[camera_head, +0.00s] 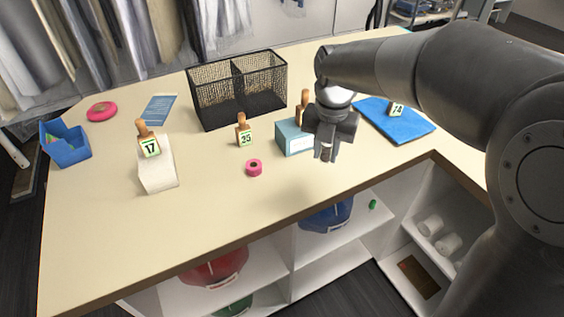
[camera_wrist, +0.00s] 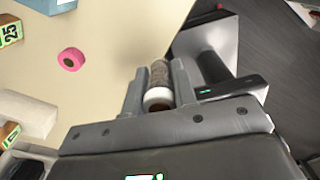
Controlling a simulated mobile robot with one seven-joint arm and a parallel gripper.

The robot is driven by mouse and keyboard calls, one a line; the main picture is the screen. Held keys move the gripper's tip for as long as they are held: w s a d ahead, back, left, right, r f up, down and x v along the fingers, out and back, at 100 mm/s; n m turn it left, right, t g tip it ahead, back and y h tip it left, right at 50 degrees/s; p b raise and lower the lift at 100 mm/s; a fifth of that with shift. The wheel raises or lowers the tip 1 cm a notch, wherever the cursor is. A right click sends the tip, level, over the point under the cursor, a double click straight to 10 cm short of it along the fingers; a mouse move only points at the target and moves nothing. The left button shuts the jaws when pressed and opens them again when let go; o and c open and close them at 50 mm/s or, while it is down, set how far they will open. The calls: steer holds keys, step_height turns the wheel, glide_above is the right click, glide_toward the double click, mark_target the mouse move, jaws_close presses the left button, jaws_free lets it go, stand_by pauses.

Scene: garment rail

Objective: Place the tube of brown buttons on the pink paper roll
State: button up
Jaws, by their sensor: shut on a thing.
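The pink paper roll (camera_head: 254,167) is a small ring with a dark centre hole, lying on the tabletop near the front middle. It also shows in the wrist view (camera_wrist: 71,59), left of my fingers. My gripper (camera_head: 325,152) is to the right of the roll, above the table near its front edge. It is shut on the tube of brown buttons. In the wrist view the tube (camera_wrist: 159,76) sits between the fingers, with a brownish speckled body and a white end toward the camera. In the head view the fingers mostly hide the tube.
A teal box (camera_head: 294,137) stands just behind and left of my gripper. A wooden-handled stamp marked 35 (camera_head: 244,131) is behind the roll. A black mesh basket (camera_head: 238,90), a white block (camera_head: 157,168) and a blue mat (camera_head: 397,121) are around. The tabletop around the roll is clear.

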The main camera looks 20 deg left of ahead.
steer(key=w+a+r, duration=0.2)
steer(key=w+a, duration=0.2)
steer(key=a, duration=0.4)
glide_above(254, 165)
steer(key=shift+n, duration=0.4)
step_height(254, 165, down, 7)
steer(key=shift+w+d+r, duration=0.1)
steer(key=shift+d+r, duration=0.05)
steer(key=shift+a+f, duration=0.25)
steer(key=shift+f, duration=1.9)
steer(key=o, duration=1)
steer(key=shift+f, duration=0.1)
step_height(254, 165, up, 12)
steer(key=shift+r, duration=0.15)
